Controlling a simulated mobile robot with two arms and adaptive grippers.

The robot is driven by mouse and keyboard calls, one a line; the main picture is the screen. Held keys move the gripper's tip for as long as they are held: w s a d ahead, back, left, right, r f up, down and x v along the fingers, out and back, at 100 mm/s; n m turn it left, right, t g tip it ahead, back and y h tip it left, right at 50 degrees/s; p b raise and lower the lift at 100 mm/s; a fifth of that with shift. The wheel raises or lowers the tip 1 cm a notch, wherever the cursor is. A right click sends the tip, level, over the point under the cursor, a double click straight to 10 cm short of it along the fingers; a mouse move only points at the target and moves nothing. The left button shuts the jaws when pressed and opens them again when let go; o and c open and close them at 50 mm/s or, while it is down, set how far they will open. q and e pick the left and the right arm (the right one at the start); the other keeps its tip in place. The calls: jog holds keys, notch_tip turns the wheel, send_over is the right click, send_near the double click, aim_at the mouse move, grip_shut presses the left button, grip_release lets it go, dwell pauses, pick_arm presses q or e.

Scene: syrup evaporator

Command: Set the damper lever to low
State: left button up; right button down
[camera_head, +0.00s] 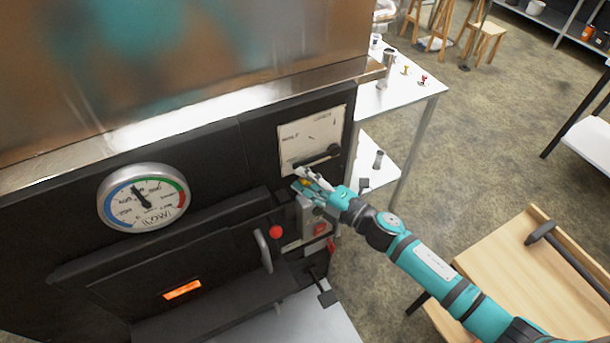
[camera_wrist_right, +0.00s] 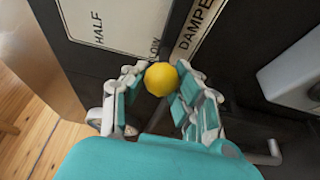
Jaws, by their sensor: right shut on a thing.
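The damper lever's yellow ball knob (camera_wrist_right: 161,79) sits between the fingertips of my right gripper (camera_wrist_right: 158,88) in the right wrist view. The gripper is shut on it. The knob is beside the word LOW on the white scale plate (camera_wrist_right: 110,22); HALF is farther left. In the head view my right gripper (camera_head: 308,181) is just below the white plate (camera_head: 311,138) on the dark evaporator front, and only a little yellow shows. My left gripper is not in view.
A round gauge (camera_head: 143,197) is on the front at left. A red knob (camera_head: 276,232) and a door handle (camera_head: 263,250) are left of and below my gripper. A grey box (camera_head: 314,220) is close beneath it. A white table (camera_head: 418,88) stands behind at right.

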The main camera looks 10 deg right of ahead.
jog(key=shift+d+f, duration=0.1)
jog(key=shift+f, duration=0.15)
jog(key=c, duration=1.3)
grip_release()
jog(key=o, duration=0.3)
jog(key=shift+r, duration=0.15)
jog(key=shift+o, duration=0.2)
jog(key=v, duration=1.2)
jog(key=shift+r, duration=0.1)
